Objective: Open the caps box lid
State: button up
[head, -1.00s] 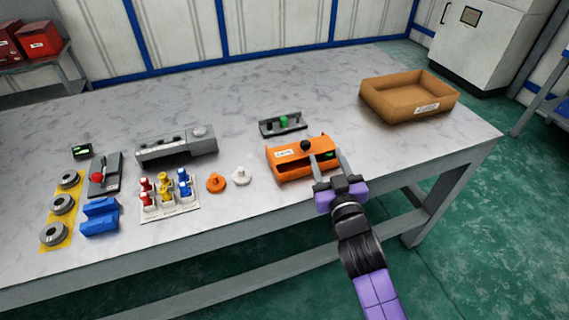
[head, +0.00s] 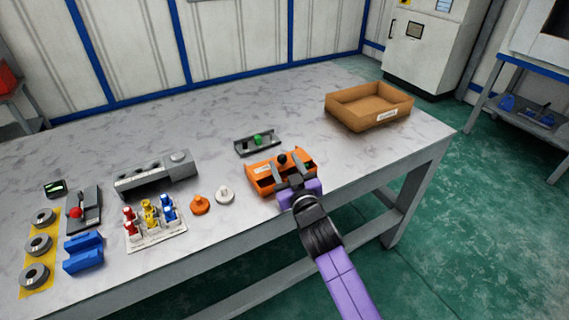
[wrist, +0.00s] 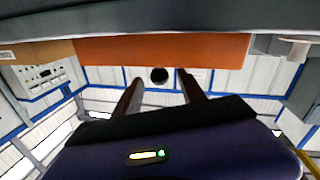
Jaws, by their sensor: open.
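The orange caps box (head: 259,184) stands near the front edge of the table. My gripper hides part of the box front.
A grey tray with a green part (head: 258,140) lies behind the box. White (head: 224,195) and orange (head: 200,205) caps lie to its left, beside a rack of coloured parts (head: 155,235). A cardboard bin (head: 345,118) stands back right. Table between box and bin is clear.

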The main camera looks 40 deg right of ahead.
jog(key=shift+w+d, duration=0.1)
jog(key=shift+w, duration=0.1)
grip_shut()
dwell(1.4)
